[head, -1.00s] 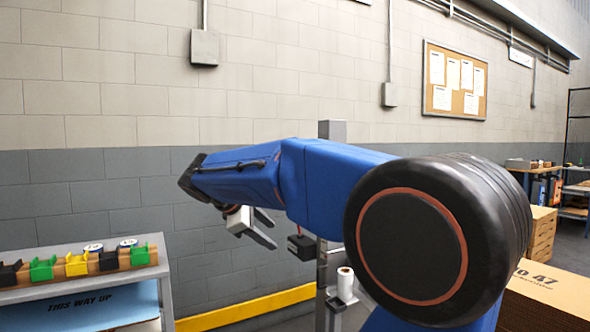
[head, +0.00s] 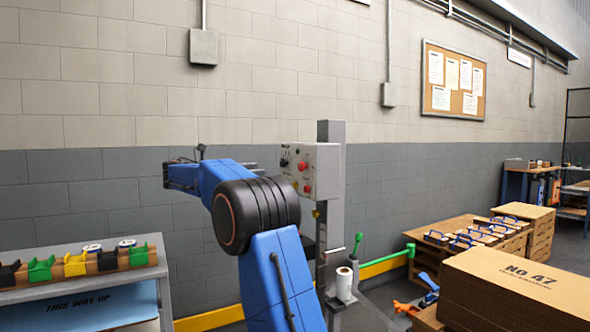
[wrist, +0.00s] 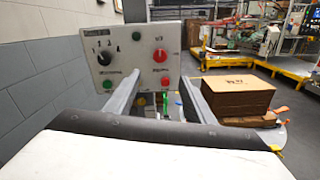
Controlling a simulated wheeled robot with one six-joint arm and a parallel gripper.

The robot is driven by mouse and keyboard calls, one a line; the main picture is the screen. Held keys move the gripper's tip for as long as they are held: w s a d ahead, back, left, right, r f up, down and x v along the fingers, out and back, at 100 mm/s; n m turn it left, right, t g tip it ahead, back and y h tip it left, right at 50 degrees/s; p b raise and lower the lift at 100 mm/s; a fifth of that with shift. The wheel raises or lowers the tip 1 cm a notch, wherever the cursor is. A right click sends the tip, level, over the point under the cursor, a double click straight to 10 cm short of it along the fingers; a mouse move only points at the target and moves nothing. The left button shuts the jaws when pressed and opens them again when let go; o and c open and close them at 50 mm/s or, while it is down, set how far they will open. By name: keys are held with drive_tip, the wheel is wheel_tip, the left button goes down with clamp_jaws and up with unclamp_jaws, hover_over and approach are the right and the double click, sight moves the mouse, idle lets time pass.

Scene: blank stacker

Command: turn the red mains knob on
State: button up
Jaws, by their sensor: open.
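A grey control panel (head: 322,160) stands on a post beside the wall in the head view. It also faces me in the wrist view (wrist: 130,72). A red knob (wrist: 161,55) is on its upper right; it also shows in the head view (head: 302,165). A red button (wrist: 165,83) sits below the knob. A black knob (wrist: 105,57) is on the upper left of the panel. My gripper (wrist: 164,80) is open and empty, its two fingers pointing at the panel, apart from the red knob.
A shelf (head: 165,270) with coloured holders stands at the left. Cardboard boxes (head: 520,285) are at the right. A white roll (head: 344,283) and a green-handled tool (head: 356,245) are below the panel. The wall lies close on the left in the wrist view.

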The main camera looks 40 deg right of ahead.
sight(300, 167)
drive_tip(key=x, duration=1.7)
drive_tip(key=shift+w+d, duration=0.1)
drive_tip(key=c, duration=1.1)
drive_tip(key=shift+o, duration=0.2)
